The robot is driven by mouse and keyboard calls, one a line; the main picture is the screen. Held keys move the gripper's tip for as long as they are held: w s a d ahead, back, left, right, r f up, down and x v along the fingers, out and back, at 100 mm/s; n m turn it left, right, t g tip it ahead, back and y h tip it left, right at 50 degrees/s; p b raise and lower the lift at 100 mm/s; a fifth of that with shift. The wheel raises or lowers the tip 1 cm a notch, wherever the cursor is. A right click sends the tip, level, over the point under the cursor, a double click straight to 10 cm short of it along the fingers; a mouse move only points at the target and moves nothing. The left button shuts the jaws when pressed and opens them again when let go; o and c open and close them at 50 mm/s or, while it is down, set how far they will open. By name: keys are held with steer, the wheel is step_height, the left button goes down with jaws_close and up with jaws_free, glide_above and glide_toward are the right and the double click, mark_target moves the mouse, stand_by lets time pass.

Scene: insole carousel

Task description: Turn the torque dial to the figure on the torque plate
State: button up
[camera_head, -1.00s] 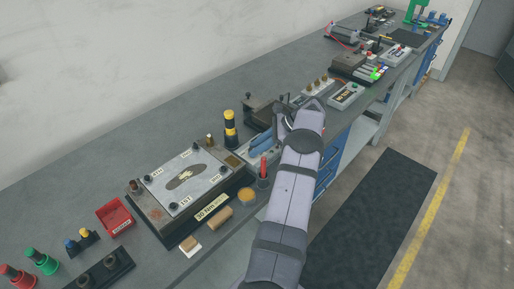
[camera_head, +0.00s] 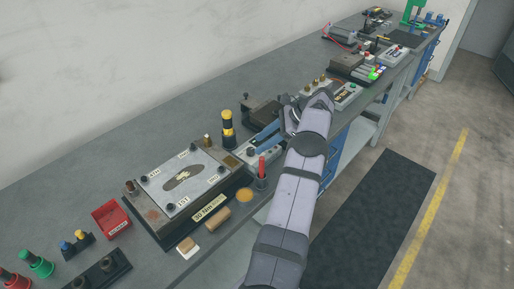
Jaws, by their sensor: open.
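The yellow torque plate (camera_head: 209,207) is on the front edge of the dark fixture and seems to read 30 Nm, in small print. A blue bar-shaped tool (camera_head: 267,137) lies over a light grey box (camera_head: 238,152) beside the fixture. I cannot make out a torque dial or its setting for certain. My gripper (camera_head: 288,110) is open at the right end of the blue tool, above the bench. My arm hides part of this area, and I cannot tell whether the jaws touch the tool.
The fixture (camera_head: 157,222) carries a metal plate with several knobs. A black and yellow cylinder (camera_head: 228,128) stands behind the grey box, and a red-handled tool (camera_head: 262,167) stands in front of it. A red bin (camera_head: 110,219) is at left. Bare bench lies behind the fixture.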

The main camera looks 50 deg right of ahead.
steer(key=shift+v, duration=1.7)
steer(key=shift+f, duration=0.1)
steer(key=shift+s+d+f+b, duration=0.1)
steer(key=shift+s+f+b, duration=0.1)
steer(key=shift+b, duration=0.15)
steer(key=s+d+r+m+t+h+b, duration=0.1)
steer(key=s+d+r+b, duration=0.1)
steer(key=s+b, duration=0.35)
steer(key=w+a+f+m+t, duration=0.1)
steer(key=a+f+m+t+b, duration=0.1)
steer(key=f+t, duration=0.1)
steer(key=w+a+f+m+t, duration=0.1)
steer(key=a+m+t, duration=0.1)
steer(key=shift+w+a+f+h, duration=0.1)
steer(key=shift+w+f+h, duration=0.15)
steer(key=shift+w+h, duration=0.05)
steer(key=shift+f+n, duration=0.1)
steer(key=shift+n, duration=0.2)
